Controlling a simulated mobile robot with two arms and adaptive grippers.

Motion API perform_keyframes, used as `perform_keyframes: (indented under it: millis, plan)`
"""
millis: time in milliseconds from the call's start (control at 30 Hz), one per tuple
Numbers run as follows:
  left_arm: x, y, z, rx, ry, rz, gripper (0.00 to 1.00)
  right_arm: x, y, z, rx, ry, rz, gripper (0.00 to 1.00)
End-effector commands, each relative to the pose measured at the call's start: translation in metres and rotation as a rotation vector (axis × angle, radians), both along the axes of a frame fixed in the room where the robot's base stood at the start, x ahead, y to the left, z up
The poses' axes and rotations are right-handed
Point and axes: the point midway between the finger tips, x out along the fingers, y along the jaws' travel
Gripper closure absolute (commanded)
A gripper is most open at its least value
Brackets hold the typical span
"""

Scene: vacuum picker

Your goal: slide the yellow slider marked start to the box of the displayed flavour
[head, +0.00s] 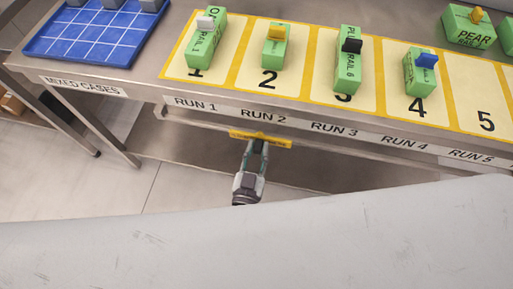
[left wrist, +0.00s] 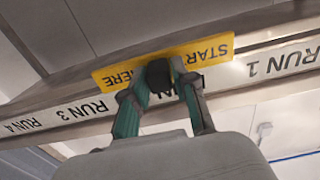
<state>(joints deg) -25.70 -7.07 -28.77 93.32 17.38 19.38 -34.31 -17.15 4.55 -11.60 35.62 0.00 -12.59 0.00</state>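The yellow slider (head: 261,139), a flat bar, sits at the table's front edge below the RUN 2 label. In the left wrist view the slider (left wrist: 213,49) reads START HERE and has a dark knob. My left gripper (head: 256,150) reaches it from the front. In the left wrist view the fingers of the gripper (left wrist: 160,78) stand on both sides of the knob and appear closed on it. Green boxes stand on lanes 1 (head: 205,45), 2 (head: 274,50), 3 (head: 347,70) and 4 (head: 420,80). No flavour display is seen. My right gripper is not in view.
Lane 5 (head: 480,85) is bare where it shows. A green PEAR box (head: 468,28) stands at the back right. A blue gridded tray (head: 75,42) is at the left, behind the MIXED CASES label (head: 83,86). The front rail (head: 350,155) runs under the run labels.

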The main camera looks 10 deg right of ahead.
Motion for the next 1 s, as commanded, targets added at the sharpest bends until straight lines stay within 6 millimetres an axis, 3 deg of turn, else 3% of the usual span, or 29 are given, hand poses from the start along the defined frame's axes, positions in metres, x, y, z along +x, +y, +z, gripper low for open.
perform_keyframes:
  millis: [100, 467, 1000]
  plan:
    - [0.0, 0.0, 0.0, 0.0, 0.0, 0.0, 0.52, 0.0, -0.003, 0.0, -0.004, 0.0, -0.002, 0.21]
    - [-0.006, 0.002, -0.001, 0.001, 0.001, -0.001, 0.52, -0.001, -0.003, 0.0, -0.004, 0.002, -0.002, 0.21]
    - [-0.101, 0.033, -0.001, 0.002, 0.003, -0.001, 0.52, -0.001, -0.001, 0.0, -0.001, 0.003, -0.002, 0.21]
